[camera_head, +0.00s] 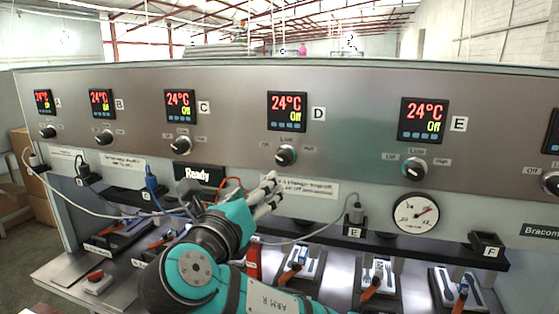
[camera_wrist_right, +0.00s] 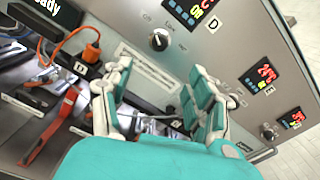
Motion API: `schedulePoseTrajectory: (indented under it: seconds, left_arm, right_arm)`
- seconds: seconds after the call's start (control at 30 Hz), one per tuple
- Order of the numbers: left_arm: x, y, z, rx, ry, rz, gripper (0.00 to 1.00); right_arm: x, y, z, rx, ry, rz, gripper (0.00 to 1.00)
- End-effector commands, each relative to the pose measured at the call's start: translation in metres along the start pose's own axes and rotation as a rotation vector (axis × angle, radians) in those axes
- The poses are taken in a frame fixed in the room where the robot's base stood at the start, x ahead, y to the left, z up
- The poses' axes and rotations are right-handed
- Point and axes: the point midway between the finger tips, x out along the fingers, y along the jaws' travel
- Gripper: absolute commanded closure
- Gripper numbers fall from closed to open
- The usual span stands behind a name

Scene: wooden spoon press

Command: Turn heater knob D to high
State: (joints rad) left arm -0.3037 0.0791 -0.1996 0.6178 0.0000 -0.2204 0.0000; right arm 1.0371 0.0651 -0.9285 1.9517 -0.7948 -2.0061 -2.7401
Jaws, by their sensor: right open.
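Heater knob D (camera_head: 286,155) is a black round knob on the steel panel, with Off, Low and High labels around it. Its display (camera_head: 287,111) reads 24°C and Off. In the right wrist view, knob D (camera_wrist_right: 158,40) and display D (camera_wrist_right: 190,12) show beyond the fingers, toward the top. My right gripper (camera_head: 268,193) is just below and left of the knob in the head view, apart from it. In the right wrist view, my right gripper (camera_wrist_right: 161,78) has its fingers spread wide with nothing between them. My left gripper is not in view.
Knob C (camera_head: 181,144) and knob E (camera_head: 415,168) flank knob D with clear panel between. Below are a white label (camera_head: 308,188), a pressure gauge (camera_head: 416,213) and cables. An orange plug (camera_wrist_right: 91,51) sits left of my fingers in the wrist view.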

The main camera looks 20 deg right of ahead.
Motion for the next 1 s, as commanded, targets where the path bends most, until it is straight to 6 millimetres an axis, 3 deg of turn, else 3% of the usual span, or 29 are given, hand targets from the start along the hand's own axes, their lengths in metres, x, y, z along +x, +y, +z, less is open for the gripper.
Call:
schedulePoseTrajectory:
  seconds: [0.27, 0.6, 0.8, 1.0]
  left_arm:
    - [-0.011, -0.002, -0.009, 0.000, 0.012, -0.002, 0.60]
    - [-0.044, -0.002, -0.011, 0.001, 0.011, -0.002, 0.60]
    - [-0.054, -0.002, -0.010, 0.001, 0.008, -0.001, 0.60]
    - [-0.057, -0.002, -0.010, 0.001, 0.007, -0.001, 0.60]
  right_arm:
    - [0.055, -0.005, 0.002, -0.001, 0.003, -0.013, 0.41]
    - [0.127, -0.003, 0.002, 0.001, 0.008, -0.003, 0.41]
    - [0.154, -0.002, 0.000, 0.003, 0.006, -0.002, 0.41]
    - [0.164, -0.001, -0.002, 0.004, 0.005, 0.001, 0.41]
